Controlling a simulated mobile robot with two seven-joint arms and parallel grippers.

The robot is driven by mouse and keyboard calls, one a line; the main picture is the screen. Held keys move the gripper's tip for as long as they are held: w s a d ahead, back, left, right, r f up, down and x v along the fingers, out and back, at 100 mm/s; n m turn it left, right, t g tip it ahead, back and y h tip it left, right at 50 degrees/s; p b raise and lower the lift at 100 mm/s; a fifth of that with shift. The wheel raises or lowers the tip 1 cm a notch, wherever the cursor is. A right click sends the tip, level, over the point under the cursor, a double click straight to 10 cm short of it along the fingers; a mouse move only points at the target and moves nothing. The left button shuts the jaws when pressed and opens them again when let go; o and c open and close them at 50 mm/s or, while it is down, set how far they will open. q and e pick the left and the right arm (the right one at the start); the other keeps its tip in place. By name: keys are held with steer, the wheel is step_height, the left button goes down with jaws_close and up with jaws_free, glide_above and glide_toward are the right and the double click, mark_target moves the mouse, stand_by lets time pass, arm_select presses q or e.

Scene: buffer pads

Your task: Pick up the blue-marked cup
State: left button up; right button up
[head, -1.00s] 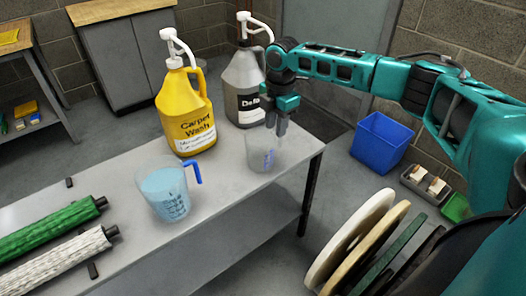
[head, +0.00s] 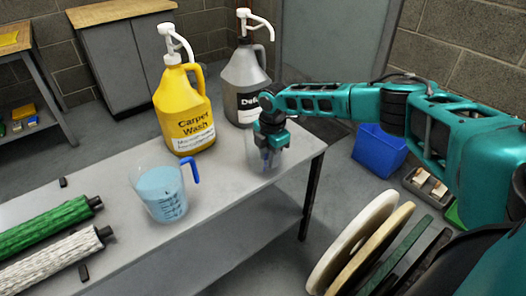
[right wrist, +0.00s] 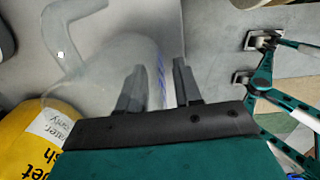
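The blue-marked cup (head: 251,154) is clear, with blue marks on its side. It stands upright near the right end of the grey table. My right gripper (head: 269,157) points down at the cup, overlapping its upper part. In the right wrist view, the clear cup (right wrist: 98,72) is in front of the gripper (right wrist: 158,88). The fingers are apart, with the blue marks showing between them. I cannot tell whether they touch the wall. My left gripper is not in view.
The yellow Carpet Wash jug (head: 184,112) and a grey jug (head: 244,88) stand behind the cup. A measuring jug with blue liquid (head: 163,195) stands to its left. Green (head: 45,226) and white (head: 55,258) rollers lie at left. Round pads (head: 350,240) stand at front right.

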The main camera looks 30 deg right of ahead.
jaws_close()
steer(key=shift+r, duration=0.1)
stand_by(0.5)
